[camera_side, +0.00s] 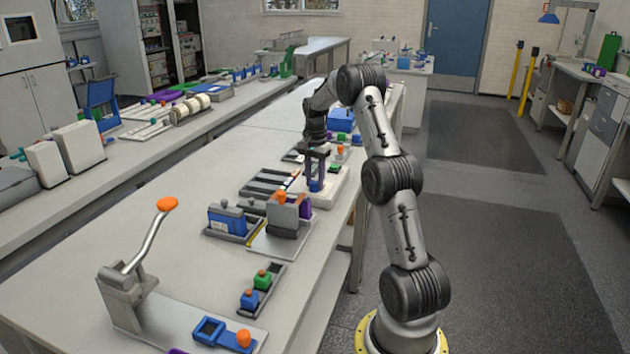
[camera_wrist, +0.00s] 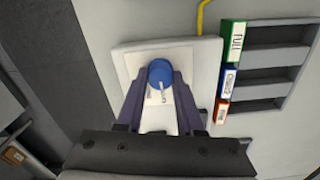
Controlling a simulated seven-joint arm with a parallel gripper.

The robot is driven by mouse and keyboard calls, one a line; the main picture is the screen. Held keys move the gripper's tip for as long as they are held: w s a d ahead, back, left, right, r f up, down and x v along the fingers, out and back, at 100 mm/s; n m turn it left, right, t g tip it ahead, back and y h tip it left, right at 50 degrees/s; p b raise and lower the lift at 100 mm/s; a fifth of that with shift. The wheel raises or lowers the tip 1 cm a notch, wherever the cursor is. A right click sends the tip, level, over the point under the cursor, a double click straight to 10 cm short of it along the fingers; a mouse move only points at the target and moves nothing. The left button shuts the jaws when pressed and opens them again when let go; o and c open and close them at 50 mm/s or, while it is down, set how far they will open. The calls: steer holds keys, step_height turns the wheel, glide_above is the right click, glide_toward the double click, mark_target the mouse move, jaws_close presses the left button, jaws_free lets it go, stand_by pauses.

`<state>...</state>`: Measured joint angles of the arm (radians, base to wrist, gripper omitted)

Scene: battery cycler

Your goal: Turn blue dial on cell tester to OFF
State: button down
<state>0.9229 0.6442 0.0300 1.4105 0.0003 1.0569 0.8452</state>
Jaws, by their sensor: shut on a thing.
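The blue dial (camera_wrist: 160,73) sits on the pale plate of the cell tester (camera_wrist: 207,60) in the wrist view. A light pointer on the dial points toward the bottom of that picture. My gripper (camera_wrist: 160,84) has its two purple-grey fingers on either side of the dial and is shut on it. In the side view my gripper (camera_side: 316,172) reaches down from above onto the cell tester (camera_side: 335,186), and a bit of the blue dial (camera_side: 316,185) shows below the fingers. I cannot read any OFF mark on the tester.
A rack with green FULL (camera_wrist: 233,40), blue (camera_wrist: 231,82) and orange (camera_wrist: 222,111) labels stands right of the tester in the wrist view. In the side view, a purple-and-grey fixture (camera_side: 288,212) and a lever press (camera_side: 125,290) stand nearer the camera.

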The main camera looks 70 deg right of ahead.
mark_target(314, 181)
steer(key=n, duration=0.3)
steer(key=shift+w+n, duration=0.1)
steer(key=shift+n, duration=2)
steer(key=shift+r, duration=0.1)
steer(key=c, duration=0.5)
jaws_free()
step_height(314, 181, up, 14)
steer(key=shift+f, duration=0.1)
